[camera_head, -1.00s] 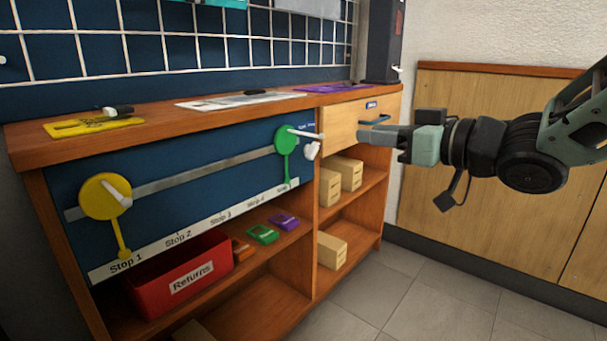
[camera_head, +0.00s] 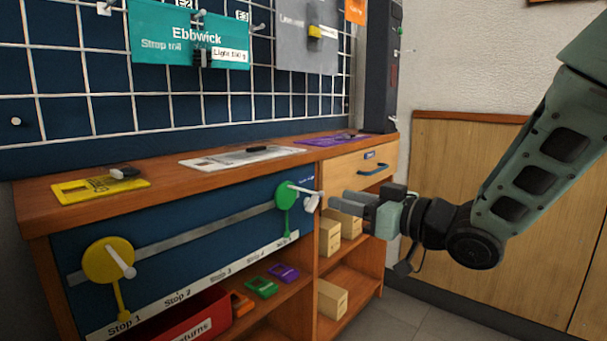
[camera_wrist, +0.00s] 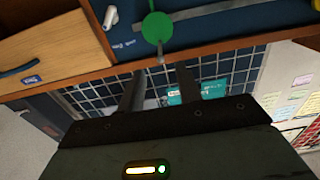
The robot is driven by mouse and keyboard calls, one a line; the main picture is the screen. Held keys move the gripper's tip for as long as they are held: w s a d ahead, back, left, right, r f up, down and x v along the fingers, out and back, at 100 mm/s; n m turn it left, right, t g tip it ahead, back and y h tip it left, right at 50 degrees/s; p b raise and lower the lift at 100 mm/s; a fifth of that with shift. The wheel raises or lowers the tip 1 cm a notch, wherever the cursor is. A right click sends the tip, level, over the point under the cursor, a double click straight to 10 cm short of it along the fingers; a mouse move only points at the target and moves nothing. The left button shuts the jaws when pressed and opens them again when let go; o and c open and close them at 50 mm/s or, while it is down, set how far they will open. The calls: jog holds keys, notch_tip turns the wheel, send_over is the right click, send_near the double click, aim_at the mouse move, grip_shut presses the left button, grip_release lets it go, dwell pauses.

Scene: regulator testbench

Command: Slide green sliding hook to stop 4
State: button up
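The green sliding hook (camera_head: 286,195) is a round disc with a pale peg and a pointer below. It sits near the right end of the grey rail (camera_head: 190,238) on the blue panel. Its pointer is over the rightmost label, right of the label that seems to read Stop 4 (camera_head: 255,257). My gripper (camera_head: 338,202) is right of the peg tip, apparently not touching it. In the wrist view, the green hook (camera_wrist: 157,27) lies beyond my two separated fingers (camera_wrist: 160,88), its peg pointing toward the gap between them.
A yellow sliding hook (camera_head: 108,260) sits at the rail's left end. A white knob (camera_head: 312,203) is close to the green peg. A drawer with a blue handle (camera_head: 373,170) is to the right. A red bin (camera_head: 180,325) and boxes (camera_head: 331,298) fill shelves below.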

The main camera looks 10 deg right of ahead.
aim_at(288, 186)
jog(key=shift+r+p+x, duration=0.25)
jog(key=shift+p+x, duration=0.8)
jog(key=shift+p, duration=2.3)
jog(key=x, duration=0.2)
jog(key=b+x, duration=0.1)
jog(key=x, duration=0.2)
jog(key=b+x, duration=0.1)
jog(key=x, duration=0.2)
jog(key=shift+f, duration=0.4)
jog(key=shift+w+a+b, duration=0.25)
jog(key=shift+w+b, duration=0.05)
jog(key=shift+r, duration=0.1)
grip_shut()
